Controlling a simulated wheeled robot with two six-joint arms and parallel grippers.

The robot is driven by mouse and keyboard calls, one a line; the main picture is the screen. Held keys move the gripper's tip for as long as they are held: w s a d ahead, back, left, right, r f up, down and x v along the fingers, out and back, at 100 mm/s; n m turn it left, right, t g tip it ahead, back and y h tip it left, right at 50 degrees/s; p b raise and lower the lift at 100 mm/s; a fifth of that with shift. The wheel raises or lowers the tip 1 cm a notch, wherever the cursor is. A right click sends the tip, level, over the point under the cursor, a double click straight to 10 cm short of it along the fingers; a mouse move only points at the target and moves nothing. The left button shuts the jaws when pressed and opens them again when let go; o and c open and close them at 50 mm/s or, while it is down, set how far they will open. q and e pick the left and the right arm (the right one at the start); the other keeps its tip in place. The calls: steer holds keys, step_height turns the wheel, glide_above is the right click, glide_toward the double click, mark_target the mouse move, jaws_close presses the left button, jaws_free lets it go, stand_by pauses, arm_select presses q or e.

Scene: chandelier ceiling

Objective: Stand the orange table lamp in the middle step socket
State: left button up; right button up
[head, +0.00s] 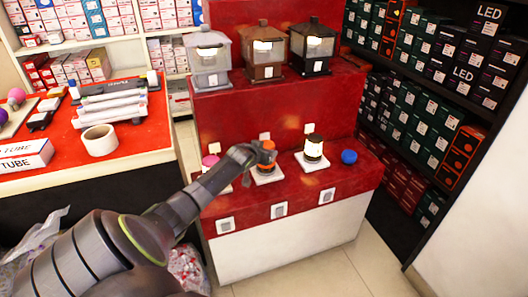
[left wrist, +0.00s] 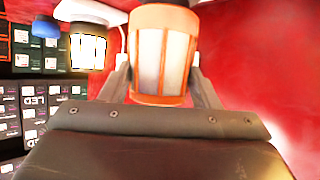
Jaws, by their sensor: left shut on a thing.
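The orange table lamp (head: 267,171) is over the middle step socket (head: 275,179), a white square plate on the red lower step. I cannot tell whether its base is seated or just above the plate. My left gripper (head: 263,153) is shut on the lamp. In the left wrist view the lamp (left wrist: 163,45), with orange bars and pale panels, sits between the two fingers of the left gripper (left wrist: 162,72). A lit black lamp (head: 313,147) stands on the right socket (head: 315,165). My right gripper is not in view.
Grey, brown and black lanterns stand on the upper step (head: 230,83). A blue round object (head: 349,156) lies right of the lit lamp. Shelves of boxes (head: 425,90) stand at right.

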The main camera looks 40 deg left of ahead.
arm_select(q)
steer(key=shift+f+b, duration=0.4)
steer(key=shift+f, duration=0.4)
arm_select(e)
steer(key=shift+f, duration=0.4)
arm_select(q)
steer(key=o, duration=1.2)
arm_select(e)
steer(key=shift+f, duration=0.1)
arm_select(q)
steer(key=p+v, duration=0.5)
steer(key=v, duration=1.2)
steer(key=shift+s, duration=0.25)
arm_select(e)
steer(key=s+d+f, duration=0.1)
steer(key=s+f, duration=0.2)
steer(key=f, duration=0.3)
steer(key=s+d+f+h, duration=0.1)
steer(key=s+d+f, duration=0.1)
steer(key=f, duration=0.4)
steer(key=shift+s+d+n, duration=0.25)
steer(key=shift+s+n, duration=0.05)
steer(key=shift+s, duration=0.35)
